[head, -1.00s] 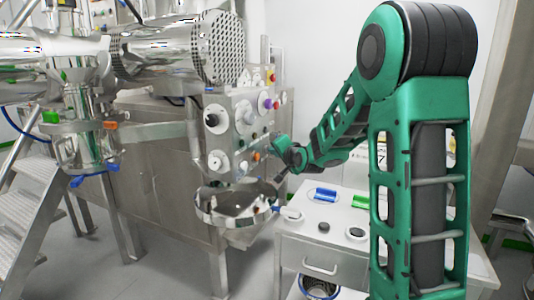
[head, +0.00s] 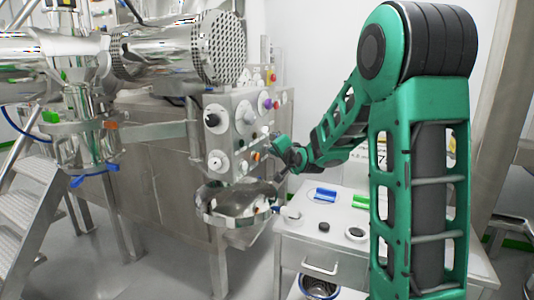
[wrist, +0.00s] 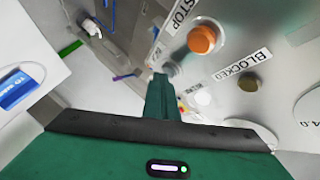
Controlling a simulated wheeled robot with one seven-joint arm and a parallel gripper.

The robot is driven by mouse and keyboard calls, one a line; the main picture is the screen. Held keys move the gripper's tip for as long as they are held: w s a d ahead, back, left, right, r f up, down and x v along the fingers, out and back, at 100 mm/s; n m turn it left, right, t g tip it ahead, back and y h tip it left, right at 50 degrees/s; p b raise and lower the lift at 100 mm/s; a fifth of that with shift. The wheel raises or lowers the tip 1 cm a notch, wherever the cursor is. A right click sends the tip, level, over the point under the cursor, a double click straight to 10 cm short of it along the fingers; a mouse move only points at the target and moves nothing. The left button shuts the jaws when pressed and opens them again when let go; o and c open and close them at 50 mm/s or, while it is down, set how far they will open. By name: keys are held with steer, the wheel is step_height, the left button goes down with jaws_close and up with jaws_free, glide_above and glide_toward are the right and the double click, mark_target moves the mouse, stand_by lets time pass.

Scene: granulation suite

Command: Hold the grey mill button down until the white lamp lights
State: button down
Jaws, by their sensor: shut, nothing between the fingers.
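The control panel (head: 234,140) stands under the perforated drum. My gripper (head: 280,176) is at the panel's lower right, small and partly hidden by my wrist. In the wrist view my gripper (wrist: 160,82) is shut and empty, its tip against or just in front of the panel. A small grey round part, likely the grey mill button (wrist: 172,68), shows right beside the tip, partly covered. I cannot tell whether it is pressed. A pale round part (wrist: 203,97) with a small unreadable label sits to the right; I cannot tell whether it is the white lamp or lit.
An orange button (wrist: 203,39) near a STOP label and a dark olive lamp (wrist: 249,82) near a BLOCKED label are close by. A round steel pan (head: 236,218) hangs below the panel. A white cart (head: 330,245) with blue and green items stands right.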

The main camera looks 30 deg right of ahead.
steer(key=shift+s, duration=0.1)
steer(key=shift+s+d, duration=0.55)
steer(key=shift+s, duration=0.1)
steer(key=s+d, duration=0.1)
steer(key=s, duration=0.1)
steer(key=s+d, duration=0.2)
stand_by(0.4)
stand_by(0.5)
